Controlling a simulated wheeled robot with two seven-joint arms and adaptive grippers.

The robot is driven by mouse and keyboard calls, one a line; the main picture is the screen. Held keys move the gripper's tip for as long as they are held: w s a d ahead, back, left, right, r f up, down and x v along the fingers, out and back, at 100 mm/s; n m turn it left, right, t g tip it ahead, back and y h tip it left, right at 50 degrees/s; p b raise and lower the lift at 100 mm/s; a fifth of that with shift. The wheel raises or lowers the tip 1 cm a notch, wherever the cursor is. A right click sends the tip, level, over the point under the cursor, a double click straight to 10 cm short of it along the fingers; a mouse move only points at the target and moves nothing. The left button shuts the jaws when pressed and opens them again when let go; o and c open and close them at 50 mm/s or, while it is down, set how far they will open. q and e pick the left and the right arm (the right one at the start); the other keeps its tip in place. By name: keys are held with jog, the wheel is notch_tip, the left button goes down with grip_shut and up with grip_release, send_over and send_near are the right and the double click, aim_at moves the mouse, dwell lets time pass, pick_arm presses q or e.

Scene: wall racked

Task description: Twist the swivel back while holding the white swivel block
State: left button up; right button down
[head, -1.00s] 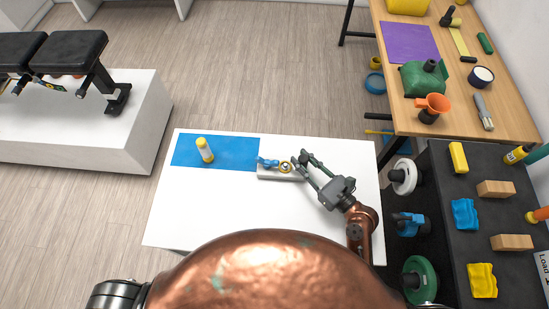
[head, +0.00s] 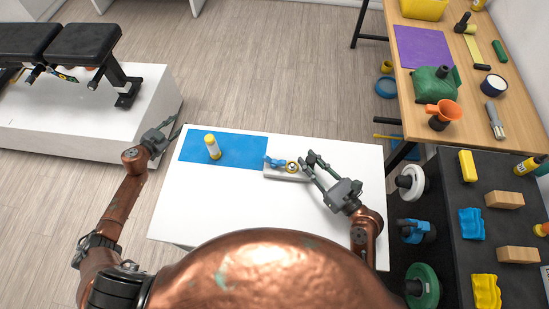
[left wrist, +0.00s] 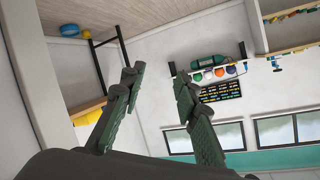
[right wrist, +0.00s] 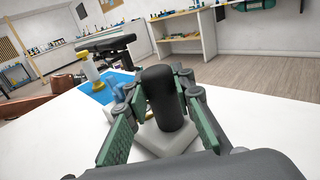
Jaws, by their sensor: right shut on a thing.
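The white swivel block (head: 286,177) lies on the white table beside the blue mat's right edge. It carries a blue swivel part (head: 275,163) on its left and a yellow ring (head: 292,167) near its middle. In the right wrist view, a black upright post (right wrist: 162,98) stands on the white block (right wrist: 165,143). My right gripper (head: 308,160) is at the block's right end, its fingers on both sides of the post. My left gripper (head: 167,130) is open and empty beyond the table's left edge; its fingers stand apart in the left wrist view (left wrist: 158,80).
A yellow-and-white bottle (head: 212,147) stands on the blue mat (head: 245,149). The front of the white table (head: 215,205) is clear. A black bench on a white plinth (head: 60,115) is at the left. A wooden table (head: 405,75) and a dark shelf with several items (head: 450,215) are at the right.

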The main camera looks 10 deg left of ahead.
pick_arm(q)
jog(key=w+d+r+m+h, duration=0.1)
jog(key=w+d+r+h, duration=0.15)
jog(key=r, duration=0.55)
jog(key=s+d+r+m+g+h, duration=0.1)
jog(key=d+r+m+h, duration=0.15)
jog(key=d, duration=0.35)
jog(key=d+r+m+g+h, duration=0.1)
jog(key=d+r+g, duration=0.1)
jog(key=d+r, duration=0.35)
jog(key=s+d+r+m+g+h, duration=0.1)
jog(key=d+r+h, duration=0.1)
jog(key=d, duration=0.6)
jog(key=m+g+y, duration=0.3)
jog(key=m+g, duration=0.2)
jog(key=g, duration=0.6)
send_near(274, 159)
jog(key=x, duration=1)
jog(key=shift+f, duration=0.15)
jog(key=shift+c, duration=0.4)
grip_shut()
